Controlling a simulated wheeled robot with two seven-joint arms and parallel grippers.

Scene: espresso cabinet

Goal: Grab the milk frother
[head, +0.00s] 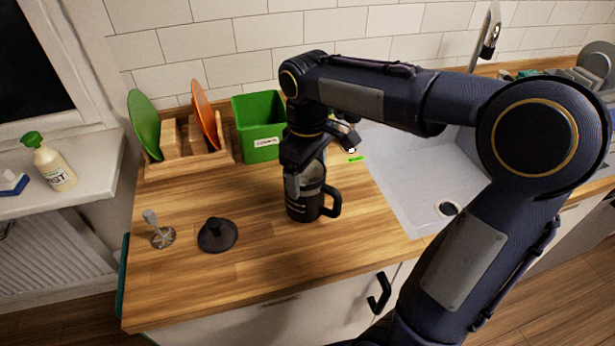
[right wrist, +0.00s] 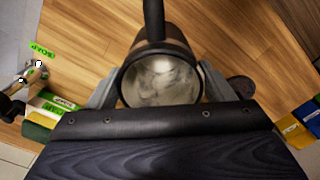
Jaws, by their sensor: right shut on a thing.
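The milk frother (head: 304,207) is a dark jug with a grey upper part and a black handle on its right. It stands upright on the wooden counter, left of the sink. My right gripper (head: 306,178) comes down over its top and is shut on it. In the right wrist view the open round mouth of the milk frother (right wrist: 160,80) lies between the two fingers of my right gripper (right wrist: 161,88), and its handle points up the picture. Whether its base touches the counter is hard to tell. My left gripper is not in view.
A dark lid-like piece (head: 217,235) and a small metal tool (head: 160,235) stand on the counter to the left. Behind are a wooden rack (head: 185,150) with plates and a green box (head: 259,128). The sink (head: 412,185) is right. The front counter is clear.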

